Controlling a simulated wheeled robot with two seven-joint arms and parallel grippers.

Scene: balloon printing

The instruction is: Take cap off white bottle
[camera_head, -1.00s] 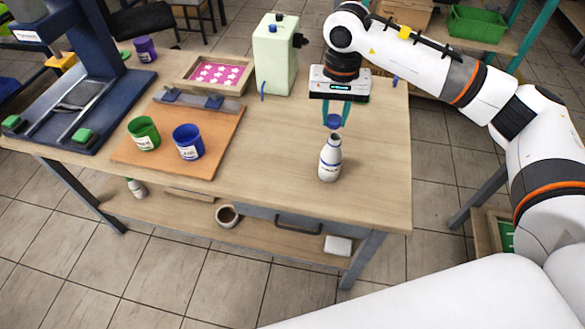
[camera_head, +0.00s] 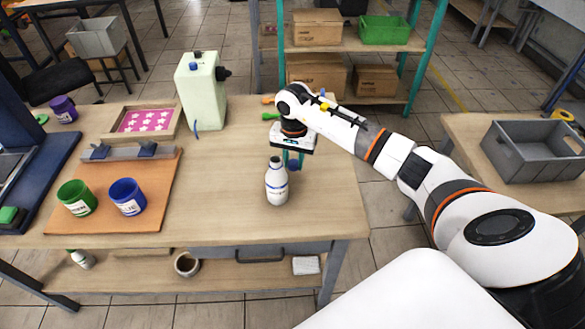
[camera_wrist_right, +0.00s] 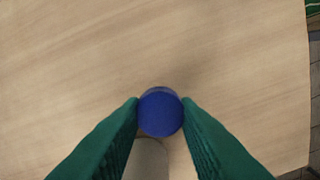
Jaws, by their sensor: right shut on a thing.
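The white bottle (camera_head: 277,187) with blue bands stands upright near the right end of the table, its dark mouth uncovered. My right gripper (camera_head: 293,163) is just behind and to the right of it. Its green fingers are shut on the blue cap (camera_head: 294,165), which is apart from the bottle. In the right wrist view the cap (camera_wrist_right: 160,112) sits between both fingertips above the wood; a pale shape below it is too unclear to name. My left gripper is not in view.
The wooden table (camera_head: 225,170) is clear around the bottle. A pale green canister (camera_head: 200,92), a pink star screen (camera_head: 146,121), and green (camera_head: 76,197) and blue (camera_head: 127,196) pots stand to the left. A grey crate (camera_head: 535,150) is on another table at right.

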